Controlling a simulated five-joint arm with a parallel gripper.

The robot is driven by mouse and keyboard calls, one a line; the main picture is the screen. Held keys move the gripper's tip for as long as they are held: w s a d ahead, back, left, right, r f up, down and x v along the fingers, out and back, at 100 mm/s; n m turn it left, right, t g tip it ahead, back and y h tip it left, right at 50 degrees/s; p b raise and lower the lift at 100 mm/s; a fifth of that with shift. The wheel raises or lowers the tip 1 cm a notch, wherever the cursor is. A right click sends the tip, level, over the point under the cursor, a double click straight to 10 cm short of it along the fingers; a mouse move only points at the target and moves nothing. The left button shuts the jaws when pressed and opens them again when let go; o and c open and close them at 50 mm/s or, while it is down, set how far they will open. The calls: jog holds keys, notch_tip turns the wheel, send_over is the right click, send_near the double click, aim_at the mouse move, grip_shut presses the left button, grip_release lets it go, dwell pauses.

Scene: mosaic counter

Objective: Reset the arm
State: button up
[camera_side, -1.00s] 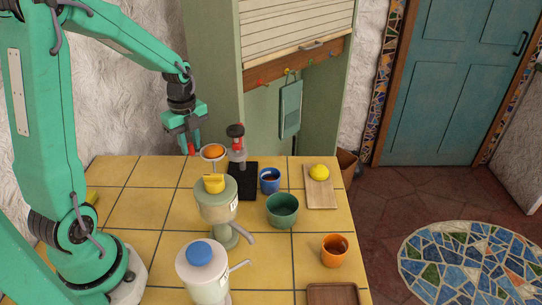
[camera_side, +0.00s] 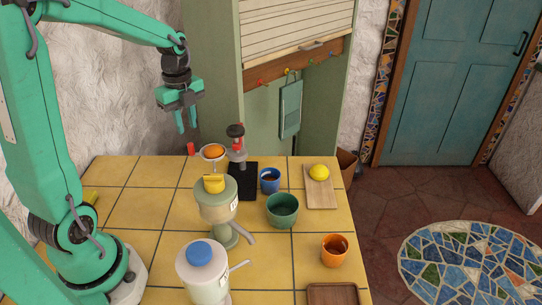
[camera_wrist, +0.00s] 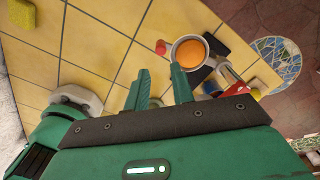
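My green arm reaches across the back left of the scene. My gripper (camera_side: 186,121) hangs above the back edge of the yellow tiled counter (camera_side: 125,208), pointing down. Its two fingers are apart with nothing between them. In the wrist view my gripper (camera_wrist: 165,88) is also open and empty. An orange round thing (camera_side: 213,151) sits in a pale cup at the top of a juicer-like device with a red and black knob (camera_side: 236,132). The orange thing (camera_wrist: 191,52) shows just beyond my fingertips in the wrist view. A small red piece (camera_side: 191,148) is beside it.
A dispenser with a yellow lid (camera_side: 214,184) and one with a blue lid (camera_side: 199,253) stand mid-counter. A blue cup (camera_side: 270,181), green bowl (camera_side: 282,210), orange cup (camera_side: 334,250) and lemon on a board (camera_side: 320,172) are to the right. The left counter is mostly clear.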

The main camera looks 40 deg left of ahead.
jog(key=shift+d+r, duration=0.1)
jog(key=s+d+r+n+t, duration=0.2)
jog(key=s+d+r+n, duration=0.2)
jog(key=d+n, duration=0.3)
jog(key=s+d+r+n+t, duration=0.3)
jog(key=s+d+n, duration=0.4)
jog(key=n, duration=0.4)
jog(key=shift+s+d+r+t, duration=0.25)
jog(key=shift+d+r+t, duration=0.1)
jog(key=shift+d, duration=0.1)
dwell(0.6)
